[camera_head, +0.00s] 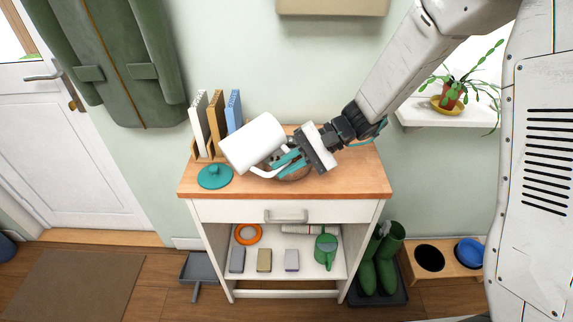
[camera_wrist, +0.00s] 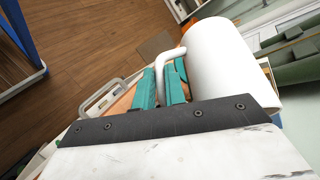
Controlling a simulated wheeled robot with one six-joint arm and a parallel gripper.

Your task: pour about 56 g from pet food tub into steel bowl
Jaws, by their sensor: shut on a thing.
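The pet food tub is a white cylinder with a side handle (camera_head: 252,143), tilted on its side above the cabinet top. It also shows in the wrist view (camera_wrist: 225,62). My gripper (camera_head: 290,161) is shut on the tub's handle with its teal fingers, which also show in the wrist view (camera_wrist: 164,86). The steel bowl (camera_head: 297,174) is mostly hidden behind my gripper and the tub; only part of its rim shows. The tub's mouth and any food leaving it cannot be seen.
A teal lid (camera_head: 214,176) lies on the wooden cabinet top (camera_head: 345,182), left of the tub. The right part of the top is clear. A plant (camera_head: 452,92) stands on a shelf at right.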

